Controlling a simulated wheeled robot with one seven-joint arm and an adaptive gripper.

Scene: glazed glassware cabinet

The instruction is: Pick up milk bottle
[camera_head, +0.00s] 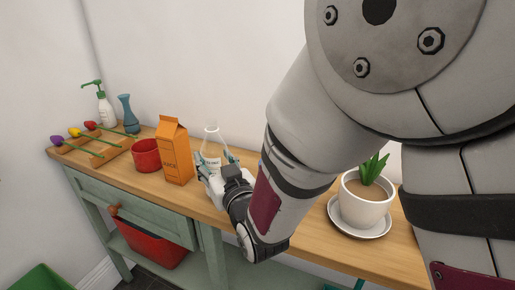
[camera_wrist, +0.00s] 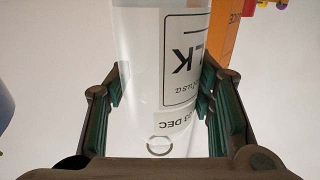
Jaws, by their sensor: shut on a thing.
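The milk bottle (camera_head: 211,143) is clear glass and stands upright at the tabletop, right of the orange juice carton. My gripper (camera_head: 214,166) has its fingers on both sides of the bottle's lower body. In the wrist view the bottle (camera_wrist: 150,60) fills the middle, with a white label that reads "LK" and "03 DEC" upside down. There the gripper's green finger pads (camera_wrist: 162,105) lie on either side of it, shut on it. I cannot tell whether the bottle's base touches the table, because the gripper hides it.
An orange juice carton (camera_head: 174,152) stands close left of the bottle, with a red pot (camera_head: 146,155) beyond it. A blue vase (camera_head: 128,114), a white pump bottle (camera_head: 104,107) and a wooden rack (camera_head: 94,153) are further left. A potted plant (camera_head: 362,204) is at right.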

